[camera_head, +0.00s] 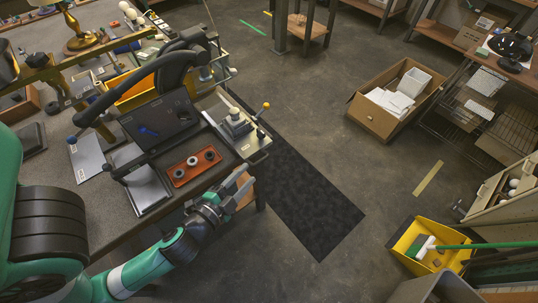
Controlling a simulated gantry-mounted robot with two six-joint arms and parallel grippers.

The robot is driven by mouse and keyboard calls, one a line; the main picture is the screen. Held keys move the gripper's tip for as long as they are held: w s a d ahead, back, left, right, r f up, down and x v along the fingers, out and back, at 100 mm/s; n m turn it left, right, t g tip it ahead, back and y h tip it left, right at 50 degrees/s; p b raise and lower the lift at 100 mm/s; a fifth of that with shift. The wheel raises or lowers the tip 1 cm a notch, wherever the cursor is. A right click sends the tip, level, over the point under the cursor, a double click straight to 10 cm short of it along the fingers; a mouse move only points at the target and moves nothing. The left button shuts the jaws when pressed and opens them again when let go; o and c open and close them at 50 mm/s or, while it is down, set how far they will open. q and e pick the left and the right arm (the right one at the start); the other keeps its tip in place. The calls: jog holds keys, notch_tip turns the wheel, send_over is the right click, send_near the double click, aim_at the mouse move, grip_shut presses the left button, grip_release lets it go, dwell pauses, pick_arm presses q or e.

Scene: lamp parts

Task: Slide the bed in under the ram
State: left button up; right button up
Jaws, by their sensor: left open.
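A pale metal bed plate (252,146) lies at the right end of the workbench, with a grey block (235,122) standing on it. A lever with a yellow ball (266,105) rises beside the block. I cannot clearly pick out the ram; a thick black curved frame (150,78) arches over the bench to the left. My left gripper (245,184) is at the bench's front right edge, in front of the bed plate. Its fingers are apart and I see nothing between them. My right gripper is not in view.
A red-brown tray with round parts (194,166) lies on the bench (95,225), left of the gripper. A dark panel (160,122) stands behind it. A black mat (315,205) covers clear floor to the right. An open cardboard box (372,116) stands beyond.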

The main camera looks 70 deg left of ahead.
aim_at(264, 157)
pick_arm(q)
jog(key=x, duration=1.1)
jog(key=shift+w+a, duration=0.1)
jog(key=shift+w, duration=0.2)
grip_shut()
jog(key=shift+s, duration=0.1)
